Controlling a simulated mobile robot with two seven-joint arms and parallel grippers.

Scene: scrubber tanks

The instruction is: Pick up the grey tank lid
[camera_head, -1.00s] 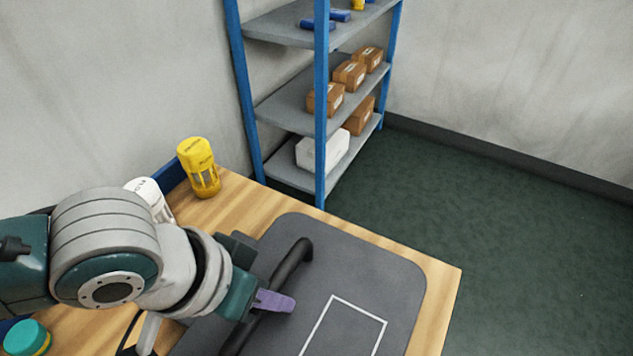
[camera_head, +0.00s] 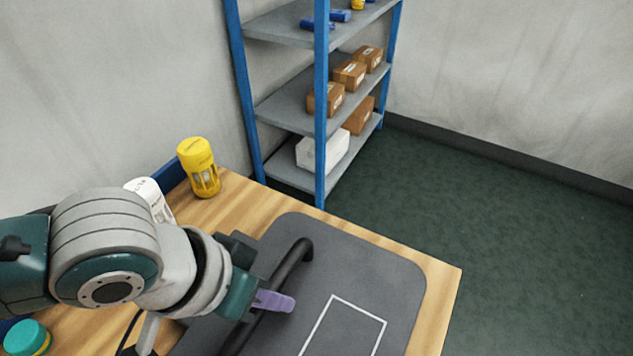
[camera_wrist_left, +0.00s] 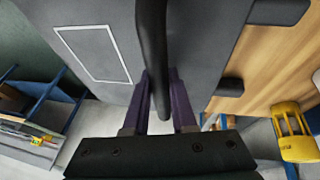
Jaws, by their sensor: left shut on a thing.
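The grey tank lid (camera_head: 385,270) lies flat on the wooden table, with a white rectangle outline on its top and a dark bar handle (camera_head: 292,262) along it. My left gripper (camera_head: 272,301) is at the handle, with its purple fingers on either side of the bar. The left wrist view shows the handle (camera_wrist_left: 152,50) running down between the two fingers (camera_wrist_left: 160,105), with the lid (camera_wrist_left: 195,40) behind. The gripper is shut on the handle. The lid's near left part is hidden by my left arm. My right gripper is not in view.
A teal-capped jar (camera_head: 27,338) is at the lower left. A blue shelf rack (camera_head: 320,110) with boxes stands behind the table (camera_head: 440,300). Open floor lies right.

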